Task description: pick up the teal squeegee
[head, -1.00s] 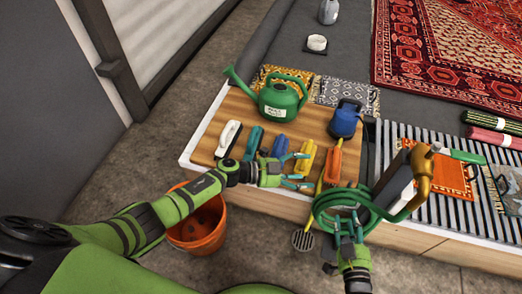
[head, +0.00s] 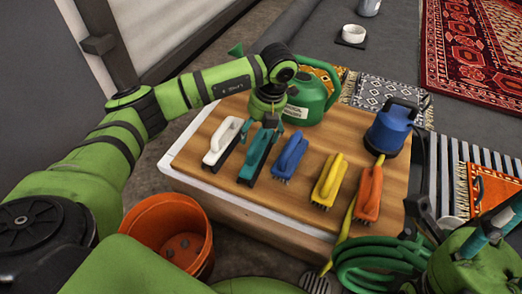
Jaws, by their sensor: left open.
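The teal squeegee (head: 256,155) lies on the wooden board, between a white tool (head: 221,142) and a blue brush (head: 289,157). Its handle shows, with a dark edge along its lower side. My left gripper (head: 264,128) points down over the squeegee's far end, open. Its fingers are small and partly overlap the squeegee in the picture, so I cannot tell whether they touch it. My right gripper (head: 483,240) is at the lower right, cut by the frame edge, and its jaws are not clear.
A yellow brush (head: 328,180) and an orange brush (head: 368,193) lie farther right on the board (head: 305,205). A green watering can (head: 309,104) stands behind my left gripper. A blue container (head: 390,130) stands at the back right. An orange bucket (head: 168,235) and a green hose (head: 375,262) are in front.

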